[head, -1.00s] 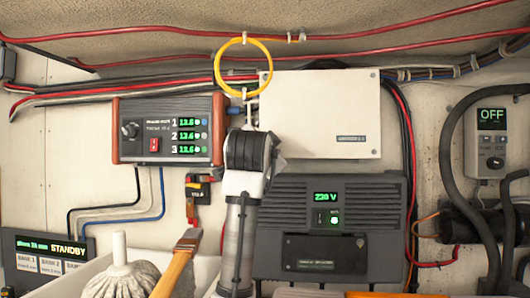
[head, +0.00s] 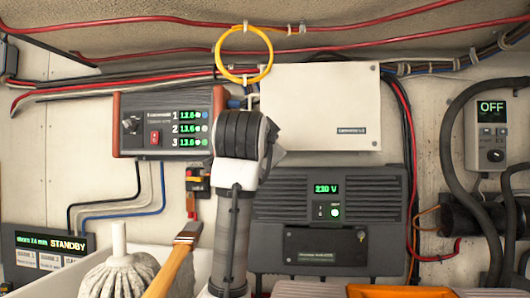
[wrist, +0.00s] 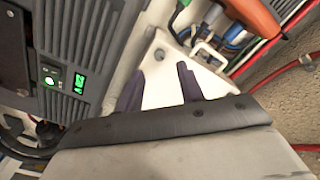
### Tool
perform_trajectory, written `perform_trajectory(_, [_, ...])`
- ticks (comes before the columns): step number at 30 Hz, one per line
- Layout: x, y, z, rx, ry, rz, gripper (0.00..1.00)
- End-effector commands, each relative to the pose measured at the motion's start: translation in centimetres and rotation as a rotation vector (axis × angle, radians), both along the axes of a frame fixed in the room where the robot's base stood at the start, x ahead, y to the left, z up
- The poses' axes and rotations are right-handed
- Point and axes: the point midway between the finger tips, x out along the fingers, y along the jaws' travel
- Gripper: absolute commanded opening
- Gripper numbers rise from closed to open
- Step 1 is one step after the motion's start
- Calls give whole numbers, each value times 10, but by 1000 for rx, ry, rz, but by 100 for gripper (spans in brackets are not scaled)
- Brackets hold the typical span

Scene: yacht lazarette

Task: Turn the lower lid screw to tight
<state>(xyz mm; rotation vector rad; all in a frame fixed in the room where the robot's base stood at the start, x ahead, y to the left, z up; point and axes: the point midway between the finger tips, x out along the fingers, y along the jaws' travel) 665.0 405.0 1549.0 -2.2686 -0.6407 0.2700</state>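The white box lid (head: 325,105) is on the wall right of my arm. Small screws show at its upper right and lower right (head: 374,149) corners. My arm hides its lower left corner in the head view. In the wrist view, a corner of the white lid (wrist: 168,88) shows with one round grey screw (wrist: 158,55). My gripper (wrist: 160,78) has two dark fingers standing apart, one on each side of that corner, with nothing held between them. The screw lies beyond the fingertips. The screw's slot and marks are too small to read.
A dark unit (head: 370,215) reading 230 V sits below the lid. An orange-ended unit (head: 165,125) is to the left. A yellow loop (head: 243,40) hangs above near my arm. Red cables (head: 400,48) run overhead.

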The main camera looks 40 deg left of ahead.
Motion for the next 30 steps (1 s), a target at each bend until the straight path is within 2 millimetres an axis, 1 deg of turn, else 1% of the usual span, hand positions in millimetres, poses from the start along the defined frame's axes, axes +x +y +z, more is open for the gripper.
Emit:
perform_trajectory(1, [-12, -7, -4, 4, -3, 1, 38])
perform_trajectory(6, [-43, -26, -3, 4, -2, 1, 38])
perform_trajectory(9, [-57, -34, -2, 2, -1, 1, 38])
perform_trajectory(12, [-65, -40, -1, 2, -1, 1, 38])
perform_trajectory(17, [-71, -44, 0, 2, -1, 0, 38])
perform_trajectory(30, [-71, -43, 0, 1, 1, 0, 38])
